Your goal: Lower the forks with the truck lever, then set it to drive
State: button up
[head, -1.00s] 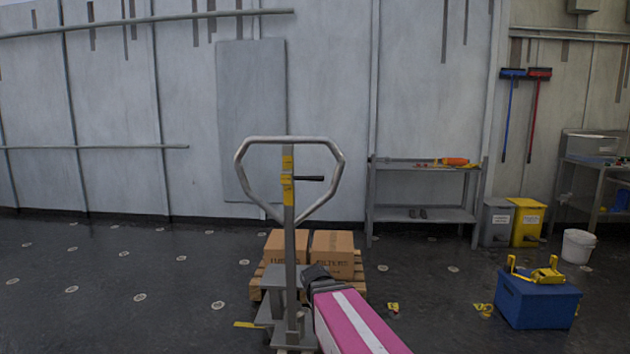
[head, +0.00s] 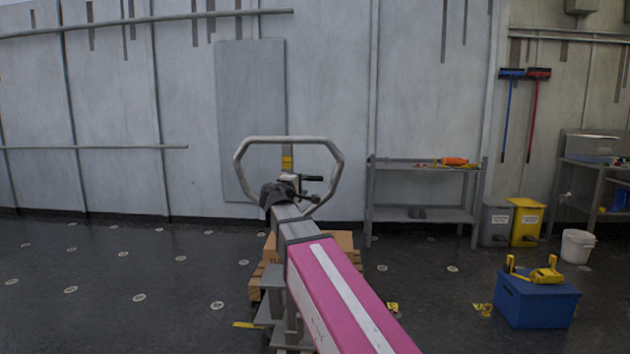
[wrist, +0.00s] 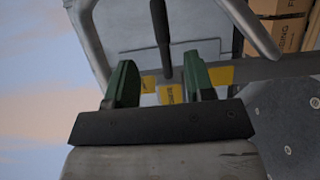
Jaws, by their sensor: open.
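The pallet truck's grey loop handle (head: 341,160) stands upright in the middle of the head view, with a yellow label on its stem (head: 287,162). The truck's black lever (head: 313,178) sticks out to the right inside the loop. In the wrist view the lever (wrist: 161,38) runs down from the top between my green fingertips. My gripper (wrist: 163,82) is open, with one finger on each side of the lever's line; I cannot tell whether either touches it. In the head view my pink arm hides most of the stem and the truck's lower part. The forks are hidden.
Cartons (head: 340,240) on a wooden pallet (head: 255,288) stand behind the truck. A grey shelf (head: 420,214) is at the wall to the right, beside grey and yellow bins (head: 526,222). A blue box (head: 537,303) sits on the floor at right. The floor at left is clear.

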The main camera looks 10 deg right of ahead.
aim_at(314, 179)
jog(key=x, duration=1)
jog(key=shift+w+d, duration=0.2)
jog(key=shift+d, duration=0.05)
grip_shut()
